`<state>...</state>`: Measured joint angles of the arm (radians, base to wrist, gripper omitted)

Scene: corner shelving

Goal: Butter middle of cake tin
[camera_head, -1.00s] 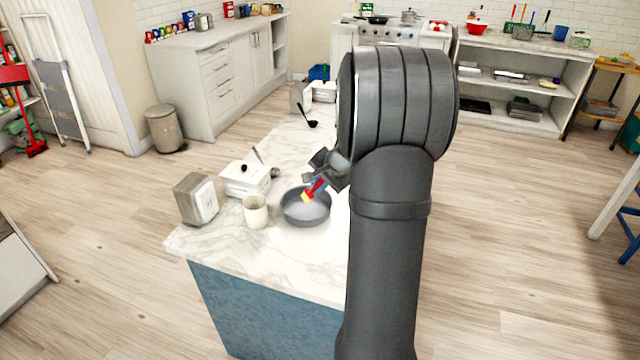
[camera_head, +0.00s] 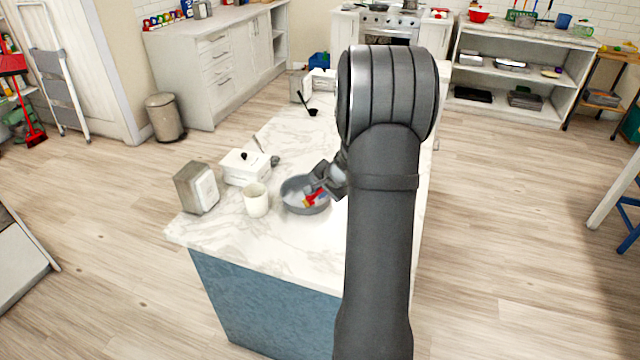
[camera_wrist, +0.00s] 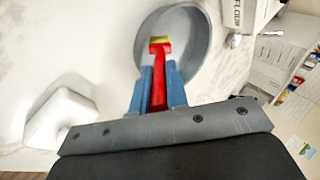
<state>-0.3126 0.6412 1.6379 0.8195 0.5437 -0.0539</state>
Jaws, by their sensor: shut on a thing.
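The round grey cake tin (camera_head: 293,203) stands on the marble-topped island, and its rim also shows in the wrist view (camera_wrist: 205,48). My gripper (camera_head: 322,188) is over the tin's right side. In the wrist view my gripper (camera_wrist: 159,85) has its blue fingers shut on the red handle of a brush (camera_wrist: 160,70). The brush has a yellowish tip that points into the tin; it also shows in the head view (camera_head: 313,199). I cannot tell whether the tip touches the tin's floor. No butter can be made out in the tin.
A white cup (camera_head: 256,200) stands close left of the tin. A metal napkin-holder-like box (camera_head: 197,188) and a white lidded box (camera_head: 243,167) stand farther left. A black ladle (camera_head: 308,109) lies farther back. The island's front left corner is clear.

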